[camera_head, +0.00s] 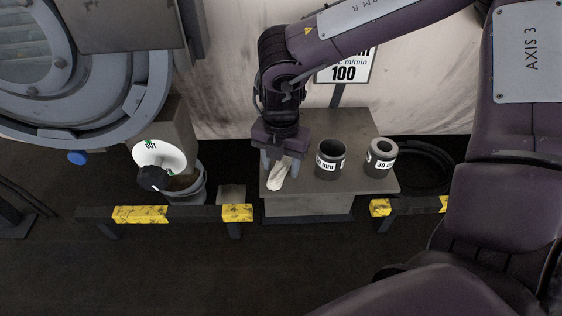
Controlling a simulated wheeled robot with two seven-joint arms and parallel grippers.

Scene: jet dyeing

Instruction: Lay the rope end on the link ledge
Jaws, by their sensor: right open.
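My right gripper (281,160) points down over the left end of a grey bench (335,188), with its jaws open. A crumpled whitish cloth piece, apparently the rope end (278,178), is at and just below its fingertips. It lies on or hangs close above the left part of the bench top; I cannot tell which. The fingers partly hide its upper part. I cannot tell for certain which surface is the link ledge. My left gripper is not in view.
Two dark cylinders, one open-topped (331,160) and one with a pale ring top (380,158), stand on the bench to the right. A yellow-and-black barrier (140,214) runs in front. A round vessel (75,65) and a white dial (160,158) are at left.

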